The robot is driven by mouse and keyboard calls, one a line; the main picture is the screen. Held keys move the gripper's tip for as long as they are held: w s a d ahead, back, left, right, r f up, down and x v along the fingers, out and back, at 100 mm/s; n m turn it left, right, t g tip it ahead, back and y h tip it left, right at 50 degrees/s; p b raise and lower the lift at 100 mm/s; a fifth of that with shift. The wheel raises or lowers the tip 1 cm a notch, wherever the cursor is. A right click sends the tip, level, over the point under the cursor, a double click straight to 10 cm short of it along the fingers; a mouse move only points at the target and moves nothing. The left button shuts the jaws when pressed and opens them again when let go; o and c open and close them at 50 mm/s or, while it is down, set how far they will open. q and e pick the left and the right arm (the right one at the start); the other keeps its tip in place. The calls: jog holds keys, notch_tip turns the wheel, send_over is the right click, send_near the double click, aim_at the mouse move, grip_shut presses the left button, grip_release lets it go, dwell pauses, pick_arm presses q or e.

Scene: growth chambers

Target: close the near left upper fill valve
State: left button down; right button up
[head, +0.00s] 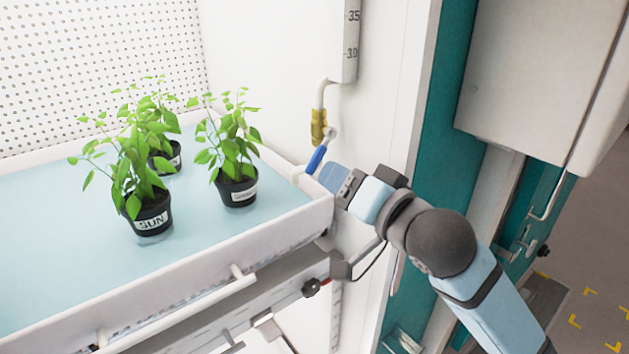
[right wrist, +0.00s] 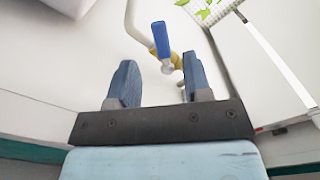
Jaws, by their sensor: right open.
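The fill valve has a brass body (head: 319,127) on a white pipe, below a graduated tube at the wall. Its blue lever handle (head: 316,160) slants down and left from a grey pivot in the head view. In the right wrist view the handle (right wrist: 160,38) stands just beyond the fingertips, with the brass body (right wrist: 176,60) partly behind the pivot. My right gripper (head: 326,177) is by the handle's lower end. In the right wrist view its two blue fingers (right wrist: 158,82) are apart with nothing between them. My left gripper is out of view.
A white tray (head: 255,232) with a pale blue bed holds several potted plants, including one labelled SUN (head: 149,217). Its right corner is close to my right gripper. A graduated tube (head: 350,40) rises above the valve. A light grey box (head: 540,75) hangs at the right.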

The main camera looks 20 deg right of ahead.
aim_at(317, 163)
jog(key=x, duration=0.6)
jog(key=shift+r+p, duration=0.2)
jog(key=shift+p, duration=0.15)
jog(key=shift+w+a, duration=0.15)
jog(key=shift+w, duration=0.35)
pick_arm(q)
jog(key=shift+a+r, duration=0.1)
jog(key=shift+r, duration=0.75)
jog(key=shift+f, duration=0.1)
pick_arm(e)
grip_shut()
